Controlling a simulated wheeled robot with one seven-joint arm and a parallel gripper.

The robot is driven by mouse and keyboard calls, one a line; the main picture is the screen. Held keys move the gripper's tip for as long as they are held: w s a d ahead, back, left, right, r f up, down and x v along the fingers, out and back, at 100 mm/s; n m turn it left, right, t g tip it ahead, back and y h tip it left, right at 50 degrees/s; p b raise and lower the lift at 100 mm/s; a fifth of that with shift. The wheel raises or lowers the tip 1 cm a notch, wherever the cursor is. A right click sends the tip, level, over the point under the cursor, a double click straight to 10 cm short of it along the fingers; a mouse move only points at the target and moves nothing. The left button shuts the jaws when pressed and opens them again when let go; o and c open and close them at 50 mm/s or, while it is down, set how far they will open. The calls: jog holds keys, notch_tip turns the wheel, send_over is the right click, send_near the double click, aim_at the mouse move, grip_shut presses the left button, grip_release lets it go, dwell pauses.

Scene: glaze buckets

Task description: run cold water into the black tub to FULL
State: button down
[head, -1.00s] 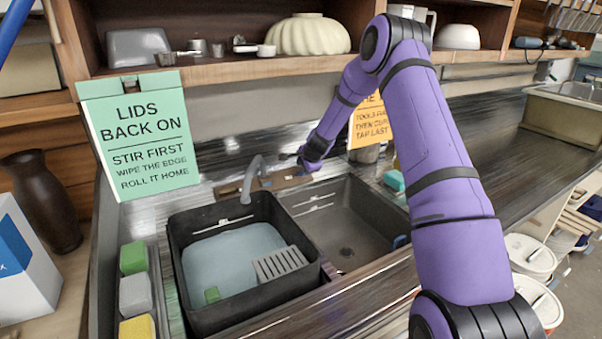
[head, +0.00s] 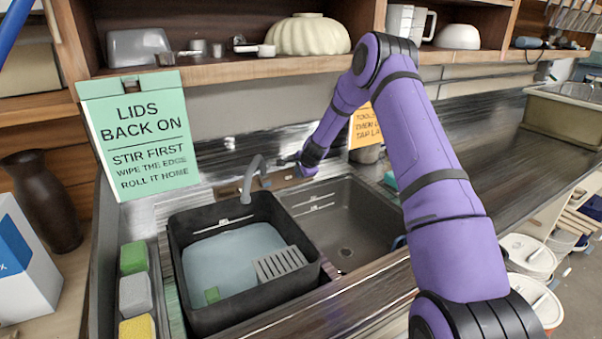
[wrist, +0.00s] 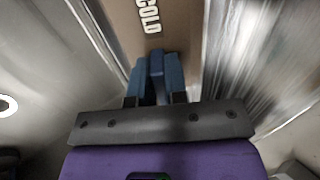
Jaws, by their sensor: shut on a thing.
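The black tub (head: 292,316) stands in the left of the sink, under the grey spout (head: 250,180). Pale blue water (head: 230,262) lies in it, its surface well below the rim. I make out no stream from the spout. In the wrist view my gripper (wrist: 155,76) is shut on a blue tap lever (wrist: 157,68), one finger on each side, below a brown plate lettered COLD (wrist: 148,15).
An empty sink basin (head: 345,225) lies right of the tub. A green sign (head: 140,135) stands at the left, an orange sign (head: 365,128) behind my arm. Sponges (head: 135,293) line the left edge. A shelf (head: 290,66) runs above the sink.

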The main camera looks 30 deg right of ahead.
jog(key=shift+n, duration=0.3)
jog(key=shift+s+d+f+n, duration=0.1)
jog(key=shift+s+f+n, duration=0.1)
jog(key=shift+n, duration=1.35)
jog(key=shift+s+d+f+n, duration=0.1)
jog(key=shift+s+n, duration=0.05)
jog(key=shift+n, duration=1.4)
jog(key=c, duration=1.1)
grip_release()
jog(key=shift+c, duration=0.2)
jog(key=shift+r, duration=0.1)
jog(key=v, duration=1)
jog(key=shift+s+r, duration=0.2)
jog(key=shift+r, duration=0.1)
